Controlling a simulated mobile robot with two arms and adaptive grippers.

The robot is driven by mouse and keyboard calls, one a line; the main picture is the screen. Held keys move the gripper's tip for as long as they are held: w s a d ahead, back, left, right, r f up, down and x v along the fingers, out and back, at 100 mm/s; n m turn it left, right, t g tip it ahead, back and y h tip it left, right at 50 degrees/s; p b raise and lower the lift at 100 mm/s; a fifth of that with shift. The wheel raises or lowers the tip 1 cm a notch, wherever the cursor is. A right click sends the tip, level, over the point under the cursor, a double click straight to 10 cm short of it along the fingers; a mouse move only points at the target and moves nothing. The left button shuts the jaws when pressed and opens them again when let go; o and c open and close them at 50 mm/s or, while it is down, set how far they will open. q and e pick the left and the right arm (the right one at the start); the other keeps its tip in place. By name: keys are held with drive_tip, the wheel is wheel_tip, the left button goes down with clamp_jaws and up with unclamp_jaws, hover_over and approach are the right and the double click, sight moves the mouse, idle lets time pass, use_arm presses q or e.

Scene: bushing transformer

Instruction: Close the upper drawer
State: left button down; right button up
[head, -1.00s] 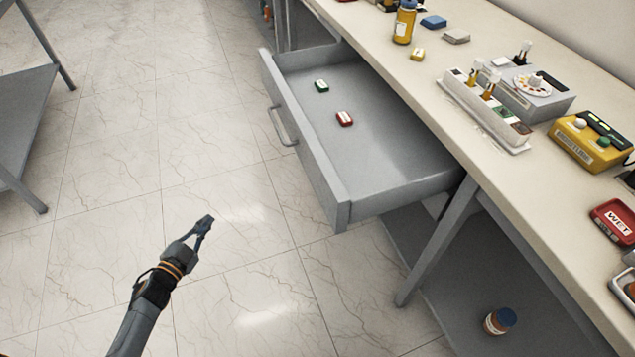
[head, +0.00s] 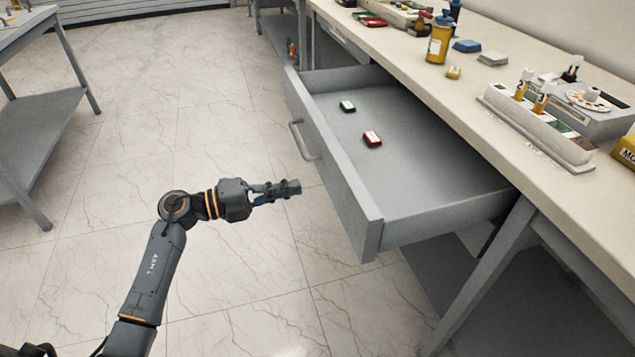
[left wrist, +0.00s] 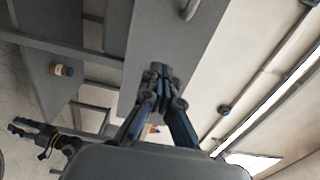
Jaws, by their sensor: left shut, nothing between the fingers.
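The upper drawer (head: 335,165) under the workbench is pulled well out, and its grey front faces left in the head view. Its bar handle (head: 303,141) is on that front. A green-and-white block (head: 347,106) and a red-and-white block (head: 372,139) lie inside. My left gripper (head: 292,188) is shut and empty, to the left of the drawer front and below the handle in the picture, apparently apart from it. In the left wrist view the closed fingers (left wrist: 158,75) point toward the grey drawer front (left wrist: 185,50).
The workbench top (head: 420,80) holds a yellow bottle (head: 439,40), a tube rack (head: 537,125) and other items. A bench leg (head: 480,275) stands below the drawer. A grey table (head: 40,110) stands at the left. The floor between is clear.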

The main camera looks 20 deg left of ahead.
sight(330, 180)
use_arm(q)
drive_tip(key=x, duration=0.6)
drive_tip(key=shift+w+d, duration=0.1)
drive_tip(key=shift+w, duration=0.05)
drive_tip(key=shift+d, duration=0.1)
